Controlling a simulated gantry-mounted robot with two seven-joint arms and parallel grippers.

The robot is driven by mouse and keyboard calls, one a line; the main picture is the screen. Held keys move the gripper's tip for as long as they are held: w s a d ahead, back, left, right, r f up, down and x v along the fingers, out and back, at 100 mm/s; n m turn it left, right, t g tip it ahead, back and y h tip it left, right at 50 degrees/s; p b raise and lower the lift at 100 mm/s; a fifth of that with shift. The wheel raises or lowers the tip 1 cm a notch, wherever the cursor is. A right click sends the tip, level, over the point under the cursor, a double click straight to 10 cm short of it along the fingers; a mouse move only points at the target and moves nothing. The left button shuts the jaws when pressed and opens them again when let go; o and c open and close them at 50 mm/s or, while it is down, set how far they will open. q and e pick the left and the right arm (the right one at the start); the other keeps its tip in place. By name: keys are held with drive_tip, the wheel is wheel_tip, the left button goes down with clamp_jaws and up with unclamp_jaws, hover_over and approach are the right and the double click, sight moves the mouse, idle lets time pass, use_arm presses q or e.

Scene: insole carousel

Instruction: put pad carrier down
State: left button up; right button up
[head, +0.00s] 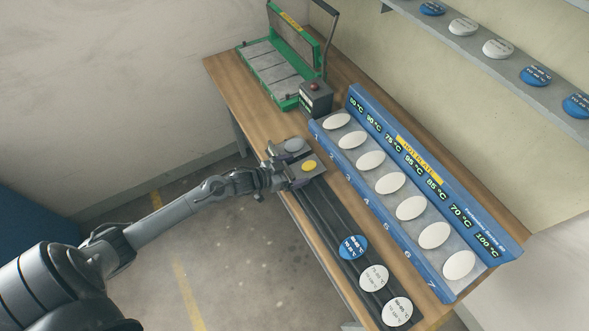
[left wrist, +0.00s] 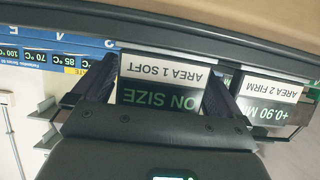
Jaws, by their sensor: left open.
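My left gripper (head: 287,174) is at the table's near edge, by two small grey blocks. One block bears a yellow oval pad (head: 309,166), the other a grey oval pad (head: 295,145). I cannot tell for sure which part is the pad carrier. In the left wrist view, the open fingers of my left gripper (left wrist: 158,97) stand either side of a dark block labelled "AREA 1 SOFT" (left wrist: 163,76). Any contact with it is unclear. A block labelled "AREA 2 FIRM" (left wrist: 265,88) is beside it. My right gripper is not in view.
A blue hot plate (head: 478,222) with several white ovals runs along the table (head: 228,88). A dark rail (head: 330,212) carries blue and white discs. A green press (head: 285,103) and a dark box with a red button (head: 316,97) stand at the far end. A shelf is behind.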

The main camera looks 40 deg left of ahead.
use_arm(q)
drive_tip(key=p+v, duration=0.9)
drive_tip(key=v, duration=0.2)
drive_tip(key=s+d+r+n+g+y, duration=0.1)
drive_tip(key=s+d+r+g+y, duration=0.15)
drive_tip(key=d, duration=0.25)
drive_tip(key=s+d+r+g+y, duration=0.1)
drive_tip(key=s+d+g, duration=0.15)
drive_tip(key=d, duration=0.35)
drive_tip(key=s+d+r+g, duration=0.4)
drive_tip(key=s+r, duration=0.4)
drive_tip(key=s, duration=0.3)
drive_tip(key=shift+d+r+n+y+p, duration=0.25)
drive_tip(key=shift+n+y+p, duration=0.1)
drive_tip(key=shift+n, duration=0.05)
wheel_tip(320, 180, up, 12)
drive_tip(key=p, duration=1.2)
